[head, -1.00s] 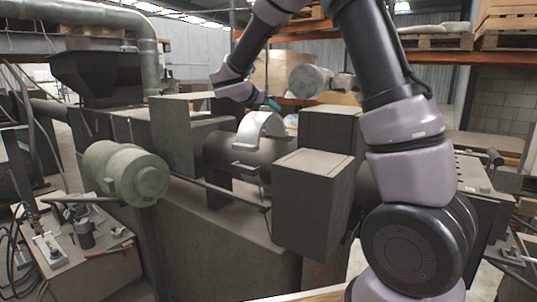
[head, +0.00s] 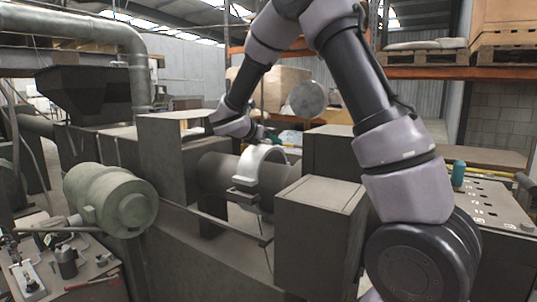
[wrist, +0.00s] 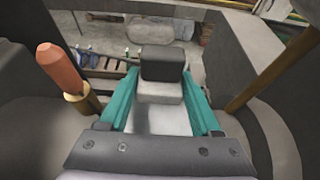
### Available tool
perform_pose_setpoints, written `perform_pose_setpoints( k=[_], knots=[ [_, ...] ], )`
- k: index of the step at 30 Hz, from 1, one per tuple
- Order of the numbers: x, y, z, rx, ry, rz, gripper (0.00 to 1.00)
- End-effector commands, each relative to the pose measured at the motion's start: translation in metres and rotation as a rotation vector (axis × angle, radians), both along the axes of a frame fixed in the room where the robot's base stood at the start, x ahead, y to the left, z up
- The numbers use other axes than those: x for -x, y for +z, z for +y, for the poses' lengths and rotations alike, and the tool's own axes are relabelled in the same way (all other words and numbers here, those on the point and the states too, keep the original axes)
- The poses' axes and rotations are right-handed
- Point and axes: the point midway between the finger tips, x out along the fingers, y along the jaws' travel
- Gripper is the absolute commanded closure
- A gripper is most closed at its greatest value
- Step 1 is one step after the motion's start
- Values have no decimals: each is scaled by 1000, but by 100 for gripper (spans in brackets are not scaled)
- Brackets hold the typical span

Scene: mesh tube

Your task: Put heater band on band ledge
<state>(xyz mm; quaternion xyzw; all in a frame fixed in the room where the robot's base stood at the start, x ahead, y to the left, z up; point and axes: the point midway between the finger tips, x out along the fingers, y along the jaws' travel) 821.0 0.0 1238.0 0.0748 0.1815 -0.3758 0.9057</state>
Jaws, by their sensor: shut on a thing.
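The heater band (head: 250,162) is a pale, curved half ring in the middle of the head view. It arches over the dark horizontal barrel (head: 212,172), with its near lower end just above a small grey ledge (head: 243,196); I cannot tell whether they touch. My gripper (head: 272,139) is behind the band's top, partly hidden. In the wrist view, the teal fingers of my gripper (wrist: 161,100) are shut on the heater band (wrist: 158,119), with pale material between them. A dark block (wrist: 162,64) stands beyond it.
Box-like housings flank the barrel, one at left (head: 175,160) and one at front right (head: 318,230). In the wrist view an orange-tipped peg (wrist: 62,68) rises close left of the fingers, and a brown rod (wrist: 275,68) runs at right. A green motor (head: 108,198) sits at left.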

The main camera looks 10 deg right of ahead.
Motion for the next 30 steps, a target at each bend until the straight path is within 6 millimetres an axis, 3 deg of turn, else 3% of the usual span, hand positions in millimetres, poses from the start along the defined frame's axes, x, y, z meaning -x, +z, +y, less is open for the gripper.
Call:
perform_pose_setpoints(
  k=[11,18,19,21,30],
  knots=[
    [0,-40,-1,0,-1,5,100],
    [0,-40,0,0,0,0,100],
    [0,-41,0,0,0,3,28],
    [0,-40,0,0,0,1,5],
    [0,-39,1,0,1,0,5]
  ],
)
